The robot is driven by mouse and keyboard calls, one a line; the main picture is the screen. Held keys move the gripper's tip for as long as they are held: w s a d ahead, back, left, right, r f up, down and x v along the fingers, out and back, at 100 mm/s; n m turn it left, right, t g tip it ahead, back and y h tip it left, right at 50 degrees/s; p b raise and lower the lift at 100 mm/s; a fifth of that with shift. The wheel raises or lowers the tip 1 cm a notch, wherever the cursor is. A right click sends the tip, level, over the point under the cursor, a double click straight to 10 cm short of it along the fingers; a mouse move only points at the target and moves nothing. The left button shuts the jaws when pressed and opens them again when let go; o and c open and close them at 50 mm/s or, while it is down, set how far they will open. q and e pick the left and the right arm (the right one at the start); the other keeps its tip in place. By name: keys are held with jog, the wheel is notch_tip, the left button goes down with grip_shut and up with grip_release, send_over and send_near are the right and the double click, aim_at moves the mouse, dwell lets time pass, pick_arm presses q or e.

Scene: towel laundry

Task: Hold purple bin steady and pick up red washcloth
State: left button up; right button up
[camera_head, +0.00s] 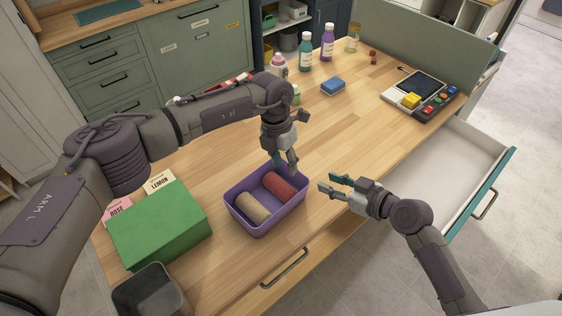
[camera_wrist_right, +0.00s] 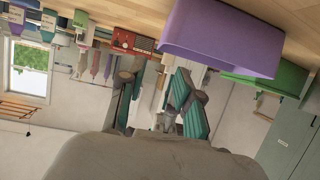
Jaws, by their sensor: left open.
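The purple bin (camera_head: 262,226) stands on the wooden table near its front edge. It also shows in the right wrist view (camera_wrist_right: 225,38), above the fingers. The rolled red washcloth (camera_head: 280,187) lies inside it, beside a rolled beige cloth (camera_head: 252,207). My left gripper (camera_head: 283,163) is open and points down at the bin's back rim; I cannot tell whether a finger is inside the rim or touching it. My right gripper (camera_head: 331,184) is open and empty, to the right of the bin, with its fingers toward it and a gap between. Its fingers also show in the wrist view (camera_wrist_right: 160,103).
A green box (camera_head: 160,228) with cards and a dark open container (camera_head: 150,292) are left of the bin. Bottles (camera_head: 327,42), a blue sponge (camera_head: 333,86) and a tablet-like device (camera_head: 418,86) stand farther back. An open drawer (camera_head: 470,160) juts out at right.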

aim_at(280, 189)
pick_arm(q)
jog(key=shift+w+a+f+t+y, duration=0.3)
jog(key=shift+a+t+y, duration=0.15)
jog(key=shift+y, duration=0.35)
pick_arm(e)
jog(key=x, duration=1.4)
jog(key=shift+c, duration=0.3)
grip_shut()
